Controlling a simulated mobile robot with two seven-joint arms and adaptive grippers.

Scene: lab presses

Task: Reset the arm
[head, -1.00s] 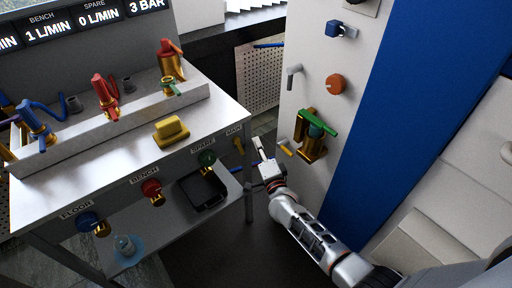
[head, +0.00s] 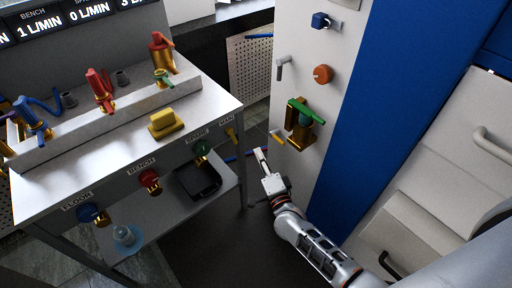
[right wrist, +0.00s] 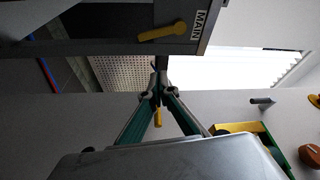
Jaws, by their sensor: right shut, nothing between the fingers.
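My right gripper (head: 260,156) is shut and empty. In the head view it points up in the gap between the metal bench (head: 215,117) and the white panel (head: 345,60). In the right wrist view its fingers (right wrist: 160,75) meet at the tips, with nothing between them. A small yellow handle (right wrist: 158,118) shows behind the fingers there; it also shows in the head view (head: 277,138), just right of the fingertips. Whether the gripper touches it I cannot tell. The yellow MAIN handle (head: 231,134) is on the bench front, left of the gripper. My left gripper is not in view.
The panel carries a brass valve with a green handle (head: 305,112), an orange knob (head: 323,74) and a blue fitting (head: 320,20). The bench bears a yellow block (head: 165,123) and red and blue valves. Dark floor (head: 210,240) lies clear below the gripper.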

